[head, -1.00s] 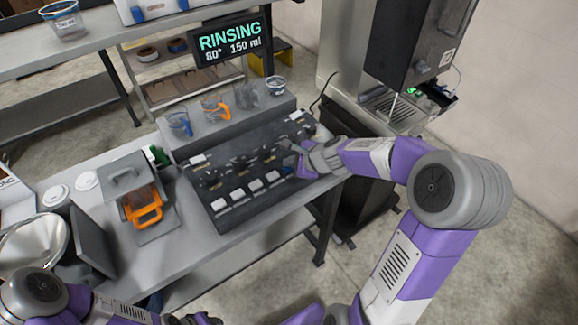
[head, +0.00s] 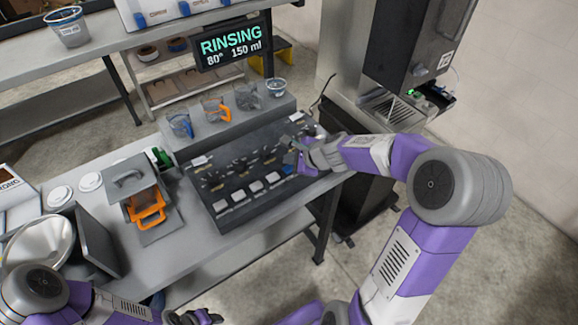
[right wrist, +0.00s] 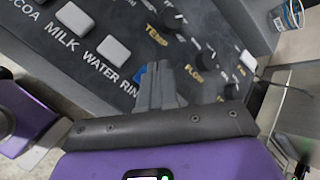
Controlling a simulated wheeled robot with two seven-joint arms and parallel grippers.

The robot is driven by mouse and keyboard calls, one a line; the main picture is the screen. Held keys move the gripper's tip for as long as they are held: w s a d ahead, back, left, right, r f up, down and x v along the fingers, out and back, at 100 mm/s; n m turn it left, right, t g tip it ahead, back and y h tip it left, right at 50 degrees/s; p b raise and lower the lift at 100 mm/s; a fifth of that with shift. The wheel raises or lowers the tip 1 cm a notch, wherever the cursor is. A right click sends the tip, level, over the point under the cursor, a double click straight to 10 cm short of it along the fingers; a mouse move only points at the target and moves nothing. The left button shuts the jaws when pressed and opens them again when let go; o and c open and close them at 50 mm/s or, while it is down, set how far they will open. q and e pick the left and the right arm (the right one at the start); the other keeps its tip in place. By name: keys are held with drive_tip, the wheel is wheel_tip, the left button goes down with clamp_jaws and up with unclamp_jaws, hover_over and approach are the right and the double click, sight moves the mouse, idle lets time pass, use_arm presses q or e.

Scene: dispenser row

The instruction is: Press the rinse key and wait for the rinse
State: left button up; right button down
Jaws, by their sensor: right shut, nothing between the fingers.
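The blue rinse key (right wrist: 140,75) shows in the right wrist view beside the letters "RIN"; the rest of its label is hidden by my fingers. It also shows small on the dark sloped key panel (head: 235,222) in the head view (head: 288,169). My right gripper (right wrist: 160,70) is shut and empty, its tips just right of the key and partly over it. I cannot tell whether they touch it. In the head view the right gripper (head: 292,150) is over the panel's right end. The display (head: 230,44) reads "RINSING 80° 150 ml". My left gripper (head: 205,317) is low at the bottom edge, its fingers unclear.
White keys (right wrist: 113,49) labelled milk and water lie beside the rinse key, with temp and flow knobs (right wrist: 175,22) beyond. Several cups (head: 215,108) stand on the shelf behind the panel. A grey box with an orange handle (head: 147,209) stands left of it.

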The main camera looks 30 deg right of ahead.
sight(291, 170)
drive_tip(key=shift+r+p, duration=2.05)
drive_tip(key=shift+r, duration=0.3)
drive_tip(key=shift+f, duration=0.1)
